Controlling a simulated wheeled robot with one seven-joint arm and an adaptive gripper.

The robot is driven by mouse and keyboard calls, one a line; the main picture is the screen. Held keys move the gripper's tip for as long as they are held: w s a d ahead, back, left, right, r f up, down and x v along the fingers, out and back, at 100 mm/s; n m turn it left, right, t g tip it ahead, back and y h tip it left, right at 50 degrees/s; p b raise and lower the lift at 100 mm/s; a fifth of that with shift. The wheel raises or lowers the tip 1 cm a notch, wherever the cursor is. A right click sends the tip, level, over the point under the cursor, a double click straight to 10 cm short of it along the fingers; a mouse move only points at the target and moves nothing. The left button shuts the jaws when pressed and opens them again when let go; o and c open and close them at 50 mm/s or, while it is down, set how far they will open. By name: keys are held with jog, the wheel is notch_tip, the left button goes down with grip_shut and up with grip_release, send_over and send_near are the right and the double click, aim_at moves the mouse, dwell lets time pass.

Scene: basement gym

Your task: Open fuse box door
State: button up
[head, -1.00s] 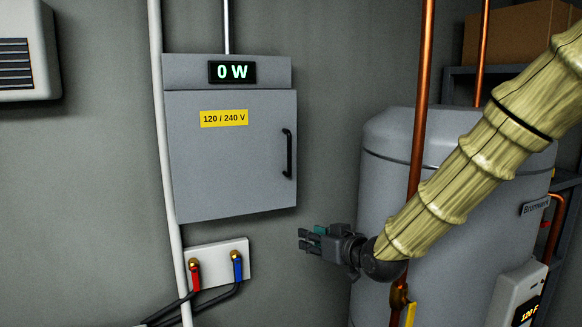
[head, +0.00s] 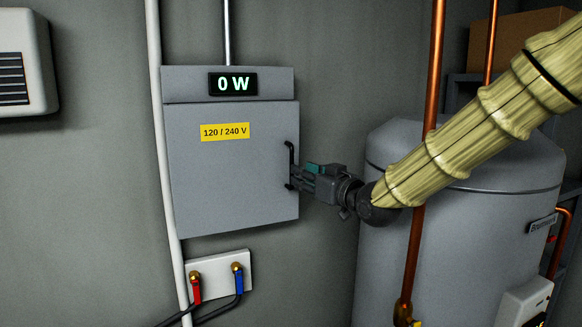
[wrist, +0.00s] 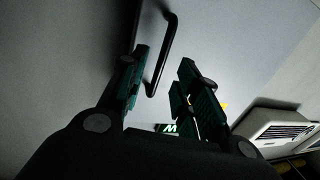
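The grey fuse box door (head: 225,185) is closed on the wall box, with a yellow 120 / 240 V label. Its black vertical handle (head: 290,153) is on the right edge. My gripper (head: 295,178) is at the lower half of the handle, coming from the right, and hides part of it. In the wrist view, my gripper (wrist: 162,85) has its two fingers spread apart. The handle (wrist: 163,60) shows between them, close to the left finger. Whether that finger touches it, I cannot tell.
A copper pipe (head: 424,150) and a grey tank (head: 465,225) stand right of the box, near my arm. A white pipe (head: 163,150) runs along the box's left side. A plate with red and blue cable connectors (head: 219,270) is below.

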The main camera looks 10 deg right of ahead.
jog(key=shift+p+x, duration=1.15)
jog(key=shift+x, duration=1.95)
grip_shut()
